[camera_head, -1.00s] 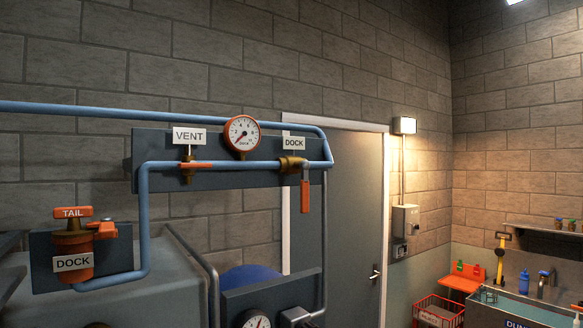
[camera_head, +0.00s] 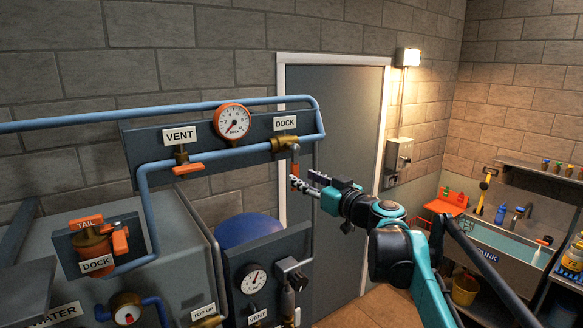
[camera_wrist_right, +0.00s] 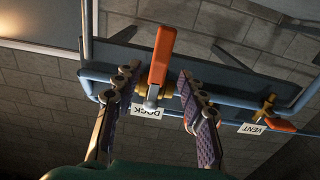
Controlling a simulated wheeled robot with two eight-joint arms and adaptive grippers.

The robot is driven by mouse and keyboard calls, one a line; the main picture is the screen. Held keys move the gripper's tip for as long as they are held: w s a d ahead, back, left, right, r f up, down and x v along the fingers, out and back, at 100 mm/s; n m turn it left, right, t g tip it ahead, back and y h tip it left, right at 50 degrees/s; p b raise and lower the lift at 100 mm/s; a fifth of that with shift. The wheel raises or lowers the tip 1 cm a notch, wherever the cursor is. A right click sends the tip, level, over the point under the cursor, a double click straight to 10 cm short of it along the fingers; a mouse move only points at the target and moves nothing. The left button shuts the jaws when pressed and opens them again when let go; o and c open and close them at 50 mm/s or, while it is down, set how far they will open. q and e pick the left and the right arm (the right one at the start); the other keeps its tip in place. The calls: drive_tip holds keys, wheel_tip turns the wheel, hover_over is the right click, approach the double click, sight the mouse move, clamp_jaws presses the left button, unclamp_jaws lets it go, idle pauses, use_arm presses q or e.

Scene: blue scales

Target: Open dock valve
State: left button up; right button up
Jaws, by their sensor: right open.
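The dock valve (camera_head: 283,143) is a brass body on the blue pipe under the DOCK sign (camera_head: 284,123). Its orange lever (camera_head: 295,175) hangs down in the head view. My right gripper (camera_head: 302,184) is open at the lever, coming from the right. In the right wrist view the orange lever (camera_wrist_right: 162,55) stands between the two open fingers of my right gripper (camera_wrist_right: 160,88), with a gap to each finger. The DOCK sign (camera_wrist_right: 146,112) shows upside down there. My left gripper is not in the head view.
A lower panel with another gauge (camera_head: 252,279) stands below. A grey door (camera_head: 345,110) is behind my right arm. A sink (camera_head: 500,243) stands at the right.

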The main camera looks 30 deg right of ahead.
sight(296, 174)
drive_tip(key=w, duration=0.5)
drive_tip(key=shift+w+a+p, duration=0.15)
drive_tip(key=shift+w+p, duration=0.05)
drive_tip(key=shift+p, duration=0.2)
clamp_jaws()
